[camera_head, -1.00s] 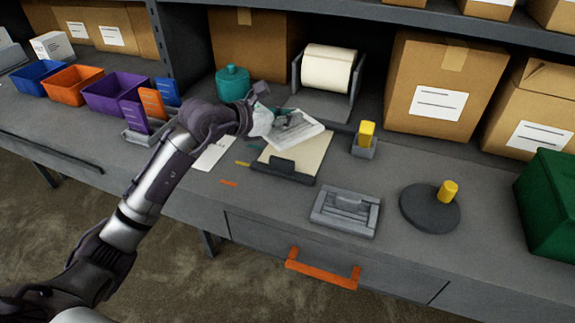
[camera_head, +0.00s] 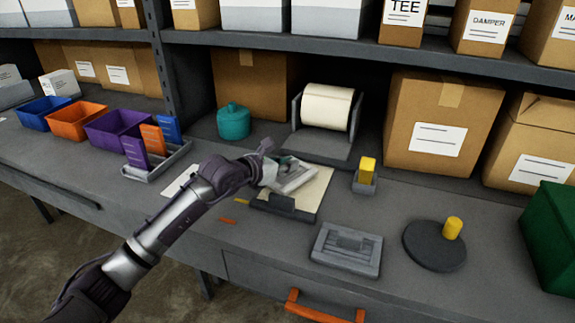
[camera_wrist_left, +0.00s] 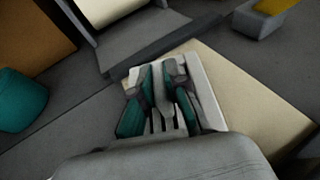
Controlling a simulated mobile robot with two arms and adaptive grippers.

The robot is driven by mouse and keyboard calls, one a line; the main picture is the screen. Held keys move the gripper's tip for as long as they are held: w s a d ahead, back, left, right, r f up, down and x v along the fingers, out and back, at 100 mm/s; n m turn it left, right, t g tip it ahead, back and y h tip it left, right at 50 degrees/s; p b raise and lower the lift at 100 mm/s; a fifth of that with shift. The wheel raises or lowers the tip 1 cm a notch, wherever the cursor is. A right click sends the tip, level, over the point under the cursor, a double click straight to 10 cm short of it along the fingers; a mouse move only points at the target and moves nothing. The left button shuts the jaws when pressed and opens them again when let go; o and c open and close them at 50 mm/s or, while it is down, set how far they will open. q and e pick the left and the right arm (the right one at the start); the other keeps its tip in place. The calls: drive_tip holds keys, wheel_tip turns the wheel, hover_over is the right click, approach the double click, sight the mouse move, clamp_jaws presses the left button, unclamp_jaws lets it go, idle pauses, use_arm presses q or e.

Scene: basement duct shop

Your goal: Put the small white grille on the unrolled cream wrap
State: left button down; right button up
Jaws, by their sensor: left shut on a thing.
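My left gripper (camera_head: 281,172) is shut on the small white grille (camera_head: 297,181), a flat pale plate. The grille is over the far left part of the flat cream wrap (camera_head: 312,201), and I cannot tell whether they touch. In the left wrist view, the gripper's teal-padded fingers (camera_wrist_left: 160,82) lie across the grille (camera_wrist_left: 208,95) and hide its middle. The cream wrap (camera_wrist_left: 245,95) spreads out to the right of it. My right gripper is not in view.
A cream roll (camera_head: 327,107) stands in a holder behind. A dark clip (camera_head: 283,203) sits at the wrap's front edge. A yellow block in a holder (camera_head: 365,184) is to the right. A grey louvred plate (camera_head: 347,252) and a round dark disc (camera_head: 434,247) lie in front, with bare bench between.

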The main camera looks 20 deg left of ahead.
use_arm(q)
drive_tip(key=shift+f, duration=0.3)
drive_tip(key=shift+f, duration=0.1)
drive_tip(key=c, duration=1.6)
unclamp_jaws()
drive_tip(key=shift+f, duration=0.1)
drive_tip(key=shift+c, duration=0.2)
drive_tip(key=o, duration=0.4)
drive_tip(key=shift+o, duration=0.2)
